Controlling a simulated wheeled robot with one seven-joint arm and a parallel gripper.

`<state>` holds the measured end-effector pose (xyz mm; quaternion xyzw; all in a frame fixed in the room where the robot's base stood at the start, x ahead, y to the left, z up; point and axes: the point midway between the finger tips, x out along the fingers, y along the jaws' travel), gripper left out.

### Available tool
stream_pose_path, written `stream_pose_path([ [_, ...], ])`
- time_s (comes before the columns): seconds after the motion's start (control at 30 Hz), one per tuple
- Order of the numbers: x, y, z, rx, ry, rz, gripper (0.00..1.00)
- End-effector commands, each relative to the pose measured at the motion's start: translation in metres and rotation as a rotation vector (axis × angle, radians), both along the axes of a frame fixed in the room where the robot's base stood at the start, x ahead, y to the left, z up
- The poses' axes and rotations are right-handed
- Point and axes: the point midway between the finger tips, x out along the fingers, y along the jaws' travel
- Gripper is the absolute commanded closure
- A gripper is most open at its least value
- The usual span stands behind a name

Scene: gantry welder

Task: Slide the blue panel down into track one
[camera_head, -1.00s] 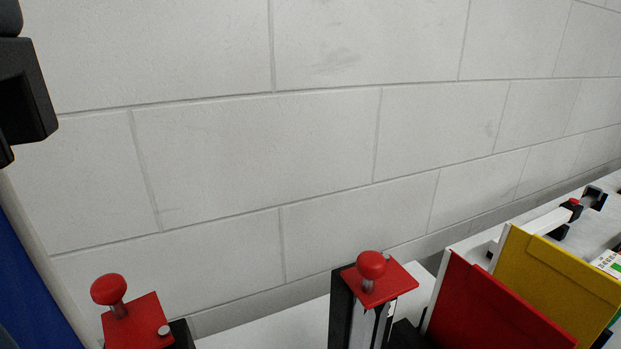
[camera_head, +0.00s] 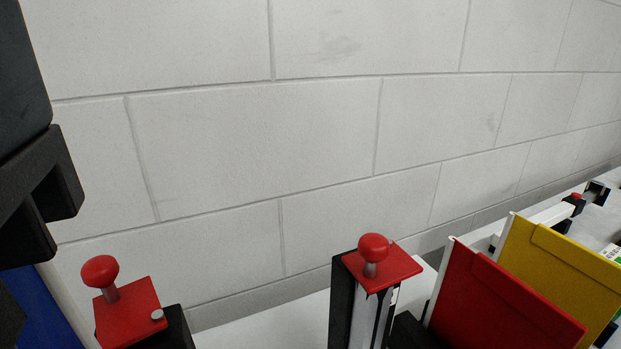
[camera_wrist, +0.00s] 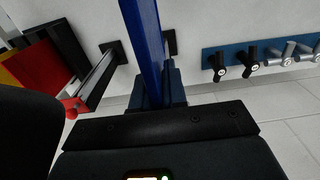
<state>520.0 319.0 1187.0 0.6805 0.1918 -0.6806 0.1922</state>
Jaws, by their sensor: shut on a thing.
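The blue panel (camera_head: 62,310) shows at the lower left of the head view, partly covered by my black gripper (camera_head: 45,205). In the wrist view the blue panel (camera_wrist: 148,45) stands edge-on, a tall narrow strip between the jaws of my gripper (camera_wrist: 158,92). The gripper is shut on it. Two posts with red caps and round red knobs stand in the head view, one at the left (camera_head: 130,305) and one in the middle (camera_head: 375,275). I cannot tell which slot is track one, and the panel's lower edge is hidden.
A red panel (camera_head: 500,305) and a yellow panel (camera_head: 565,275) stand upright at the right. A pale block wall (camera_head: 260,150) lies behind the bench. In the wrist view a blue rack (camera_wrist: 258,55) with several handled tools is at the right.

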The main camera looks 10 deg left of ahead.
Motion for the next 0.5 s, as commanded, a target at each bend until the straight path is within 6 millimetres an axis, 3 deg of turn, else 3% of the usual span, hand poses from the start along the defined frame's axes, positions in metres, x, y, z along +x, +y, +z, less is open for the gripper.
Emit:
stream_pose_path([
  [0.5,0.0,0.0,-0.02,-0.001,0.001,0.0,1.0],
])
